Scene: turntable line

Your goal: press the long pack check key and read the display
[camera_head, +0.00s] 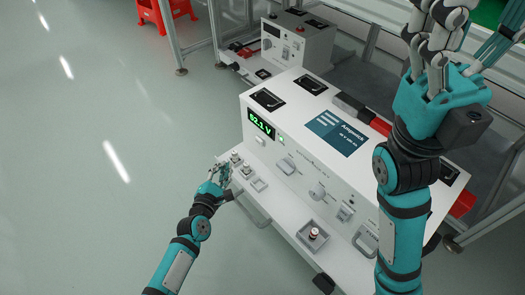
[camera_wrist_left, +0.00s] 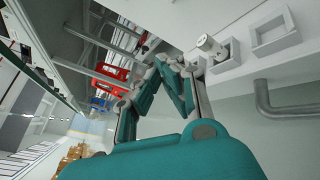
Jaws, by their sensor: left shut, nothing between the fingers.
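The white tester (camera_head: 330,160) has a green lit display (camera_head: 261,123) on its front that reads 82.1 V. A small pale block (camera_head: 260,141) sits just below the display, and a small green light (camera_head: 281,139) is to its right. I cannot tell which part is the long pack check key. My left gripper (camera_head: 222,172) is shut and empty at the left end of the front ledge, beside the small square holders (camera_head: 259,184). Its fingers also show in the left wrist view (camera_wrist_left: 187,88), near a white cylinder (camera_wrist_left: 210,46). My right gripper (camera_head: 438,50) is raised at the upper right, its opening unclear.
An empty square holder (camera_wrist_left: 277,33) and a grey handle (camera_wrist_left: 285,108) show in the left wrist view. Another holder (camera_head: 313,234) with a small cylinder stands further right on the ledge. A second white unit (camera_head: 298,42) is behind.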

